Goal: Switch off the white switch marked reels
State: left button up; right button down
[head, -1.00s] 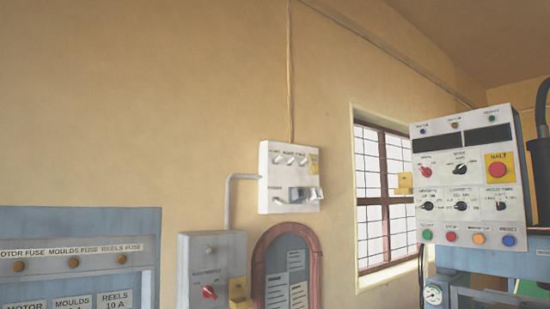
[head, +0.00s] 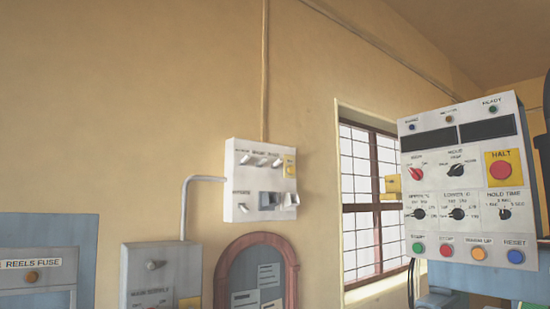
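A white switch box (head: 233,185) is fixed to the yellow wall left of the window. Its top row carries small white switches, among them a left one (head: 246,158), a middle one (head: 261,161) and a right one (head: 277,162). Below them are a grey part (head: 268,200) and a larger white switch (head: 291,199). The labels on this box are too small to read, so I cannot tell which switch is marked reels. Neither of my grippers is in view.
A control panel (head: 440,178) with a red HALT button (head: 500,169) stands at the right. A grey box (head: 160,262) and an arched notice board (head: 243,275) are below the switch box. A blue cabinet (head: 50,228) with a REELS FUSE label (head: 31,264) is at lower left.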

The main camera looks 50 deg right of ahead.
aim_at(274, 166)
jog(key=l+u, duration=0.15)
jog(key=l, duration=1.45)
